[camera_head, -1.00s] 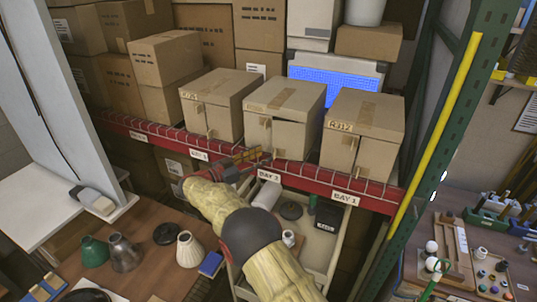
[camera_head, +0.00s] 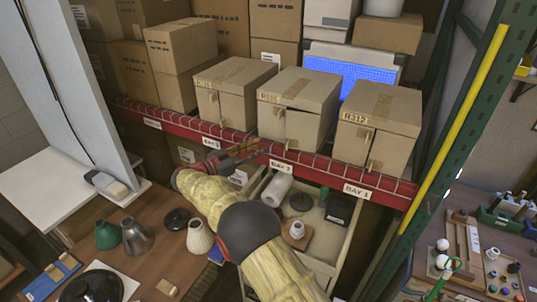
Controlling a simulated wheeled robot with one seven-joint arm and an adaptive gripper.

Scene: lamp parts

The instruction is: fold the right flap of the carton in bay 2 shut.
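The bay 2 carton (camera_head: 299,84) is the middle one of three on the red-edged shelf, above the BAY 2 label (camera_head: 281,165). Its front has two flaps with small tan tabs. The right flap (camera_head: 305,130) stands slightly ajar, with a dark gap along its top edge. The left flap (camera_head: 270,119) looks near flush with the front. My gripper (camera_head: 250,150) is at the shelf's front edge, left of and below the bay 2 carton's front, pointing right. It appears apart from the flaps. Its fingers are small and dark, so their opening is unclear. Nothing shows held.
The bay 1 carton (camera_head: 381,118) stands close on the right and the bay 3 carton (camera_head: 233,91) close on the left. The red shelf beam (camera_head: 325,172) runs below them. A green upright with a yellow strip (camera_head: 462,125) bounds the right side. A cart (camera_head: 335,235) sits below.

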